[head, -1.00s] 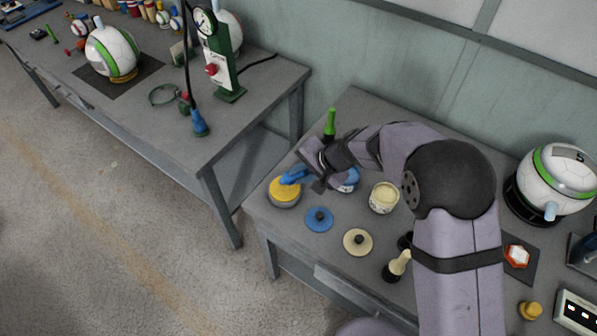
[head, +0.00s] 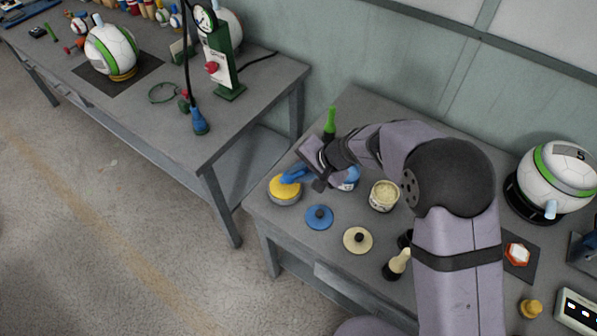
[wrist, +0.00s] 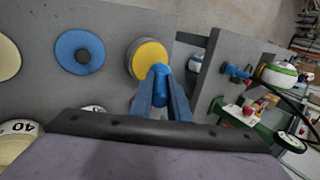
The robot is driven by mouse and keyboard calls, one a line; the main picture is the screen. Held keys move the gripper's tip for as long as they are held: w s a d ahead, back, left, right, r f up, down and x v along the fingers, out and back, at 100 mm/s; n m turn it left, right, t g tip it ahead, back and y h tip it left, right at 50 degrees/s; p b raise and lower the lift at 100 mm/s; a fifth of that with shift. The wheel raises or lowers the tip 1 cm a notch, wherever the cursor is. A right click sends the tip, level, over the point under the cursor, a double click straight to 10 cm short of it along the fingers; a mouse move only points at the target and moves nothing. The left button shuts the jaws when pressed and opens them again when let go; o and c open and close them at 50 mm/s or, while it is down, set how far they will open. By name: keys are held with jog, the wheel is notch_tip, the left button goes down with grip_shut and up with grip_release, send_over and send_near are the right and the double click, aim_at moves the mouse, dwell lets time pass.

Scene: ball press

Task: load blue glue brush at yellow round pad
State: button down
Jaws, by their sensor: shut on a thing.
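The yellow round pad (head: 285,188) sits in a grey round holder near the left corner of the right-hand table. My gripper (head: 312,174) is shut on the blue glue brush (head: 293,176) and holds it tilted, with its end over the pad. In the wrist view the blue brush (wrist: 160,84) reaches from between my fingers to the near edge of the yellow pad (wrist: 150,59). The brush tip looks to be on or just above the pad; I cannot tell whether it touches.
A blue disc (head: 319,217) and a cream disc (head: 357,240) with dark knobs lie in front. An open cream pot (head: 384,196) stands right of my gripper. A green-handled item (head: 330,124) stands behind. A white and green ball (head: 557,177) sits at the right.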

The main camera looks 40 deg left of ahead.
jog(key=shift+f+b, duration=0.6)
jog(key=shift+b, duration=0.05)
dwell(0.5)
jog(key=shift+s+d+f+b, duration=0.1)
jog(key=shift+f+b, duration=0.1)
jog(key=shift+b, duration=0.1)
dwell(1.8)
jog(key=shift+r, duration=0.1)
jog(key=shift+r+p, duration=2.5)
jog(key=shift+r, duration=1.1)
